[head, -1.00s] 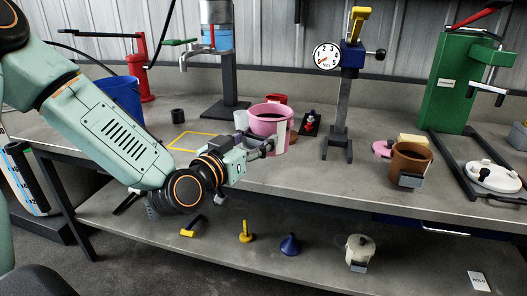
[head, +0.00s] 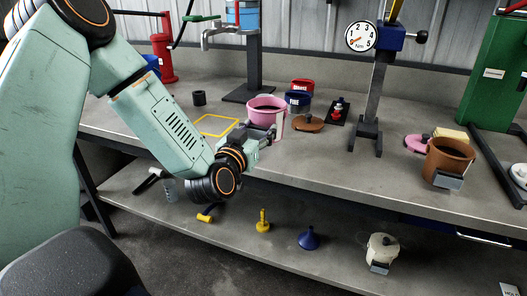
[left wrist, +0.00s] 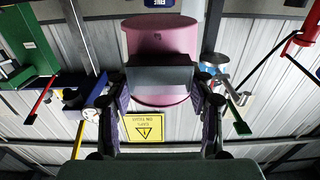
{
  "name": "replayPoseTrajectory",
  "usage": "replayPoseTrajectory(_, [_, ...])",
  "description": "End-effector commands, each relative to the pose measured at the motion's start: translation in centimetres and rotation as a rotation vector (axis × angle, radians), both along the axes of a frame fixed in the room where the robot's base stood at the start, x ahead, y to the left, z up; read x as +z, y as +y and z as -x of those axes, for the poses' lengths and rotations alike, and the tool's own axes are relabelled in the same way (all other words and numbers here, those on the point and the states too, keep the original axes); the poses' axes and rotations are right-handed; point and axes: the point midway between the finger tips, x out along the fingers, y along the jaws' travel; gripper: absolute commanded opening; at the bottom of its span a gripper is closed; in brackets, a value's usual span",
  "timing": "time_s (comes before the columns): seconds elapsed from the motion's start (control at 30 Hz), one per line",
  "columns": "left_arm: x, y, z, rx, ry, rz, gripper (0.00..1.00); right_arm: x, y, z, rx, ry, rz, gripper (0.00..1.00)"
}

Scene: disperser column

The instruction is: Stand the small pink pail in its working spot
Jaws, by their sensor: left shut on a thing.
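My left gripper (head: 270,136) is shut on the grey block on the pail's side. The left wrist view shows the pail (left wrist: 161,38) upside down in the picture, with the grey block (left wrist: 160,79) between my fingers. I cannot tell whether the pail's base touches the bench. A yellow square outline (head: 237,124) lies flat on the bench to the pail's left and is empty. My right gripper is not in view.
A tap column (head: 254,62) stands behind the pail. A blue tin (head: 298,102), a red tin (head: 302,86) and a brown lid (head: 308,124) are to its right. The gauge stand (head: 373,95) and brown pot (head: 449,158) stand further right.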

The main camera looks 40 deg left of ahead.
Motion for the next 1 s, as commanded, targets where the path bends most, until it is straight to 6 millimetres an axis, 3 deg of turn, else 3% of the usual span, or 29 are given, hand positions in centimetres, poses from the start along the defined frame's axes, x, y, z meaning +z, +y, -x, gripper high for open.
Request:
replayPoseTrajectory(0.43, [-4.7,0.0,-0.3,-0.001,0.000,-0.002,0.21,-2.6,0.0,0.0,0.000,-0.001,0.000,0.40])
replayPoseTrajectory(0.87, [-5.1,0.0,-0.4,-0.001,0.000,0.000,0.21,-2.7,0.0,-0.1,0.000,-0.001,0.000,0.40])
replayPoseTrajectory(0.9, [-5.1,0.0,-0.4,-0.001,0.000,0.000,0.54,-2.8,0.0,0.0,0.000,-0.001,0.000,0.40])
replayPoseTrajectory(1.0, [-5.0,0.0,-0.4,-0.001,0.000,0.000,0.63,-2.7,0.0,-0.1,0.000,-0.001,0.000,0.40])
